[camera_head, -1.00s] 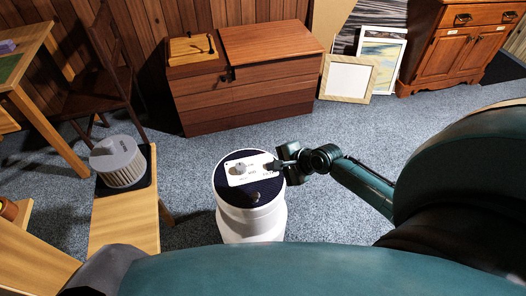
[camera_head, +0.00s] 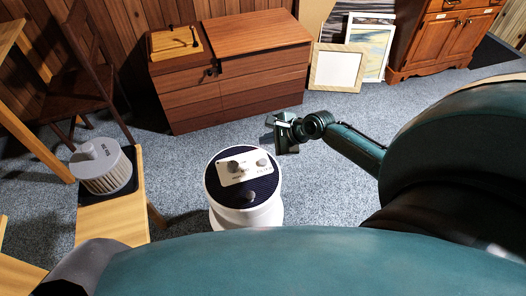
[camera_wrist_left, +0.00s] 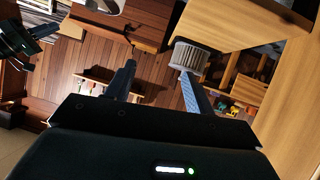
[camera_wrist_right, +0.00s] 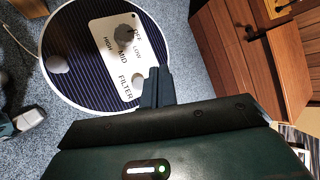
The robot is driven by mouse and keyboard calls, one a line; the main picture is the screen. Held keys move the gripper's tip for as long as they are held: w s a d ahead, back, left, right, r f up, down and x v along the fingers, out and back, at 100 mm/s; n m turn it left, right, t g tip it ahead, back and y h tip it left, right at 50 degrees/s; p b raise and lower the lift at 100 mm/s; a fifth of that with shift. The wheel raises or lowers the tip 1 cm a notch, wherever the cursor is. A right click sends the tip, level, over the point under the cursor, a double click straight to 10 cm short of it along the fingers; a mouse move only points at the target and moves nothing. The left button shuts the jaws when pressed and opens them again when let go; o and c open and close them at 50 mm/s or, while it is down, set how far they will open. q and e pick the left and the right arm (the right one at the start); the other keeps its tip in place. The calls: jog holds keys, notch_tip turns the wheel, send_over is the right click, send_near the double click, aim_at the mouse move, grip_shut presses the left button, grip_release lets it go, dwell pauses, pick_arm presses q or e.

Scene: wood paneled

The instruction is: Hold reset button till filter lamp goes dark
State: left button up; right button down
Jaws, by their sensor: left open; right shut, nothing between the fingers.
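A white cylindrical unit (camera_head: 245,217) stands on the carpet, its dark round top carrying a white control panel (camera_head: 243,174). In the right wrist view the panel (camera_wrist_right: 112,52) reads OFF, LOW, MID, HIGH and FILTER around a grey dial (camera_wrist_right: 124,37). A small round grey piece (camera_head: 262,162) sits near the panel's FILTER end; I cannot tell whether it is button or lamp. No lit lamp shows. My right gripper (camera_head: 279,123) is shut and empty, behind and right of the unit, apart from it. My left gripper (camera_wrist_left: 155,80) is open and empty, outside the head view.
A pleated filter cartridge (camera_head: 101,167) stands on a dark mat on a small wooden table (camera_head: 112,222) at left. A wooden chest (camera_head: 240,90) is behind, with picture frames (camera_head: 336,68) and a cabinet (camera_head: 440,45) to its right. Carpet is clear right of the unit.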

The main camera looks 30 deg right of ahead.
notch_tip(320, 180, down, 3)
jog(key=b, duration=0.2)
jog(key=shift+b, duration=0.4)
notch_tip(320, 180, down, 2)
jog(key=b, duration=0.2)
jog(key=shift+b, duration=0.35)
jog(key=shift+f+b, duration=0.25)
jog(key=shift+b, duration=0.1)
pick_arm(q)
jog(key=shift+s+a+f+t, duration=0.1)
jog(key=shift+s+a+t, duration=0.1)
jog(key=shift+a+t, duration=0.3)
jog(key=shift+s+a+f+t, duration=0.1)
jog(key=shift+s+a+t, duration=0.1)
jog(key=shift+a+t, duration=0.3)
pick_arm(e)
jog(key=shift+f, duration=0.95)
pick_arm(q)
jog(key=shift+d+r, duration=0.1)
jog(key=shift+d, duration=0.05)
pick_arm(e)
jog(key=shift+f, duration=0.2)
jog(key=shift+f, duration=0.15)
pick_arm(q)
jog(key=shift+r, duration=0.1)
